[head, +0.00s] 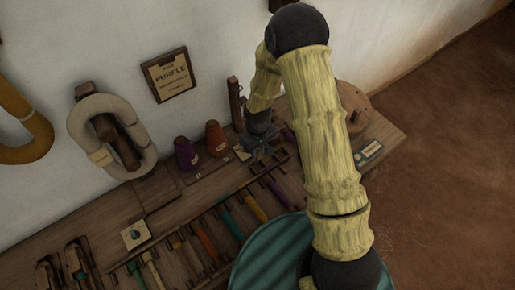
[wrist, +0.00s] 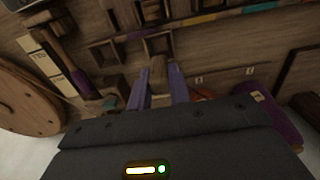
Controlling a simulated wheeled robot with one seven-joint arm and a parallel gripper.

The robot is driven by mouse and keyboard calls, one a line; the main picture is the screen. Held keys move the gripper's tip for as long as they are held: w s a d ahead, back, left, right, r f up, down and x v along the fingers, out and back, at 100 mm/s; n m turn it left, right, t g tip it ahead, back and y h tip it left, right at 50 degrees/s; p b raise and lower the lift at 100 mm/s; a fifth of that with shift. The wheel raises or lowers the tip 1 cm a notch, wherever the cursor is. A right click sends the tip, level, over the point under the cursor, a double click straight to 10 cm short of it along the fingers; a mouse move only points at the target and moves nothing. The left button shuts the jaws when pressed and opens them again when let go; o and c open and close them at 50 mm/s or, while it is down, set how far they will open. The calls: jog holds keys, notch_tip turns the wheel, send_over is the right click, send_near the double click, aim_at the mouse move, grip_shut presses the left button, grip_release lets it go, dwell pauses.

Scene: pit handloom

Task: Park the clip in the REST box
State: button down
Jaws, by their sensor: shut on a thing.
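My gripper (wrist: 158,92) shows in the wrist view with its two purple-grey fingers closed on a small brown wooden piece, which I take to be the clip (wrist: 158,72). Just beyond the fingertips is a small open square box (wrist: 145,45), with another (wrist: 103,54) to its left. I cannot read a REST label on either. In the head view my gripper (head: 263,148) is a dark shape low over the bench, beside the cones. The clip cannot be made out there.
A purple cone (head: 186,153) and an orange cone (head: 216,138) stand left of my gripper in the head view. A rack of coloured shuttles or sticks (head: 205,243) lies in front. A round wooden disc (head: 353,103) is at the right end. A PURPLE sign (head: 170,75) hangs behind.

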jog(key=shift+f+b, duration=2.4)
jog(key=shift+f, duration=1.25)
jog(key=c, duration=1.2)
grip_release()
jog(key=shift+c, duration=0.2)
jog(key=shift+d, duration=0.1)
jog(key=o, duration=0.3)
jog(key=shift+o, duration=0.2)
